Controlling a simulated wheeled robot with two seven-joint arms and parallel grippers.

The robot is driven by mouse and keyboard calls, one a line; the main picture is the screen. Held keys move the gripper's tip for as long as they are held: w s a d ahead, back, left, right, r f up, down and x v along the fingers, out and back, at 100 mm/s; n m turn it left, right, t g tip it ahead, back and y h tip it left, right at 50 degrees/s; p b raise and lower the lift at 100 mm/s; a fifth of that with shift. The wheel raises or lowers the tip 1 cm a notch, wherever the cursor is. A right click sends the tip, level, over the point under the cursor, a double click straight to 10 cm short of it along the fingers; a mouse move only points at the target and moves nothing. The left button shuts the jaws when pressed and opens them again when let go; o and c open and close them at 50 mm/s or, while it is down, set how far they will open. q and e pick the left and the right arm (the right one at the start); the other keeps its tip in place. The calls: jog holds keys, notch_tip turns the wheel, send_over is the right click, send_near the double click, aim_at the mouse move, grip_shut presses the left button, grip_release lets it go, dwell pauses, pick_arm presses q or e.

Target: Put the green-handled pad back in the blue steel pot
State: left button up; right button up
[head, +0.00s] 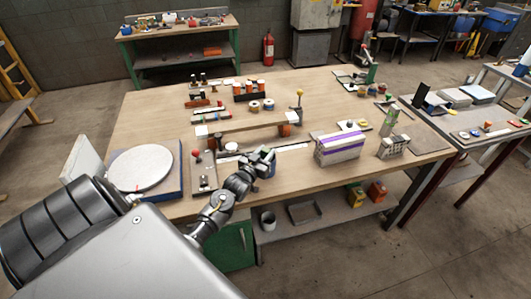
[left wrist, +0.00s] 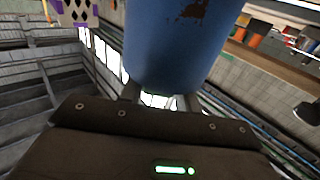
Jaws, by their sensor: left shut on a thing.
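My left gripper (head: 262,157) is over the front edge of the table, shut on the blue steel pot. The pot (head: 271,168) shows as a small blue patch at the gripper in the head view. In the left wrist view the blue pot (left wrist: 178,45), with a rusty patch, fills the space between the fingers; its opening and inside are hidden. My right gripper is not in view.
A purple-striped block (head: 340,148) and a perforated block (head: 393,148) stand right of the gripper. A round white plate (head: 140,167) lies at the left. A long wooden board (head: 240,125) lies behind the gripper. The table's right centre is fairly clear.

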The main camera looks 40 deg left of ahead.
pick_arm(q)
jog(key=shift+f, duration=0.1)
jog(key=o, duration=0.6)
jog(key=shift+f, duration=0.1)
jog(key=shift+c, duration=0.2)
jog(key=o, duration=0.4)
jog(key=shift+o, duration=0.2)
jog(key=shift+r, duration=0.35)
jog(key=s+d+b, duration=0.2)
jog(key=s, duration=1)
jog(key=shift+w+d+f, duration=0.1)
jog(key=shift+d+f, duration=0.05)
jog(key=shift+f, duration=0.05)
